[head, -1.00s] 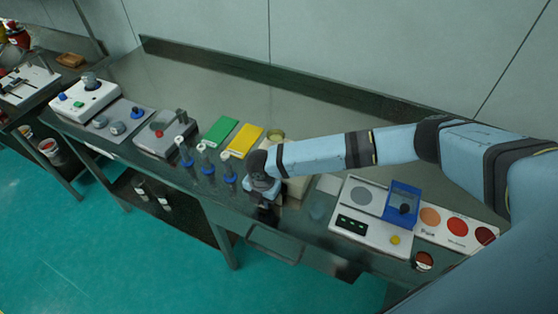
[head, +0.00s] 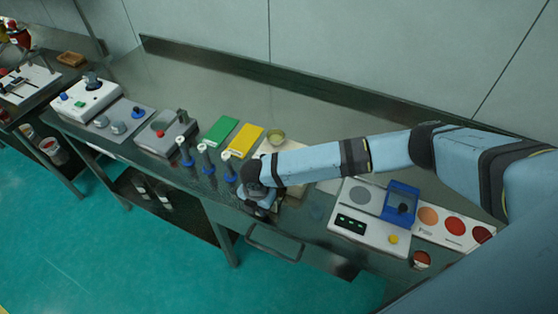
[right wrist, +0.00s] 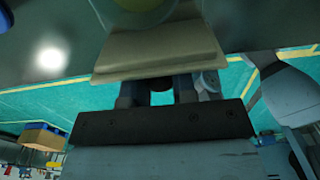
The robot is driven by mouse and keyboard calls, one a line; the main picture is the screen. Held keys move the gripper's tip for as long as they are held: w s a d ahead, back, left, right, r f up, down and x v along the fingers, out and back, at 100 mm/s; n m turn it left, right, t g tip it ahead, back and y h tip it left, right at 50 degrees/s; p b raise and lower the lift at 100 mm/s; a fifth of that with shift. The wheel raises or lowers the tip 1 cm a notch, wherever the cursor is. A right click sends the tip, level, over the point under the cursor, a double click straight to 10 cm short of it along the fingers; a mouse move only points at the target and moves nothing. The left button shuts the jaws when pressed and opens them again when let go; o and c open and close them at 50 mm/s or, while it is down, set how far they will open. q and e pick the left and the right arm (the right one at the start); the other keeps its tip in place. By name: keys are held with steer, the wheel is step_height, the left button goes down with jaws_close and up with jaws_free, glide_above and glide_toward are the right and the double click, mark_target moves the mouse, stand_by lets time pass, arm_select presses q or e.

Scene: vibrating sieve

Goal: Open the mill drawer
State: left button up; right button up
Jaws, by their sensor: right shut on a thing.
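The mill is a beige block (head: 290,148) with a round yellow-green cup (head: 277,136) on top, near the front of the bench. My right forearm and wrist hide most of its front in the head view. My right gripper (head: 264,206) is low in front of it, by the bench's front edge. In the right wrist view the beige body (right wrist: 160,48) fills the top middle, and my right gripper's fingers (right wrist: 160,95) reach up to its lower edge. They are shut on a small dark part there, apparently the drawer handle; the drawer itself is not clear. My left gripper is out of view.
Several blue-based tools (head: 206,160) stand just left of my gripper. Green (head: 220,131) and yellow (head: 244,140) pads lie behind them. A white scale (head: 362,222) with a blue box (head: 403,200) stands right. A rail (head: 274,243) juts from the bench front.

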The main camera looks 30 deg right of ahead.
steer(key=shift+s+a, duration=0.3)
steer(key=shift+a, duration=0.1)
steer(key=shift+s+a, duration=0.4)
steer(key=shift+a, duration=0.1)
stand_by(1.1)
steer(key=shift+w+d, duration=0.2)
steer(key=shift+d, duration=0.05)
steer(key=o, duration=0.7)
steer(key=shift+r, duration=4)
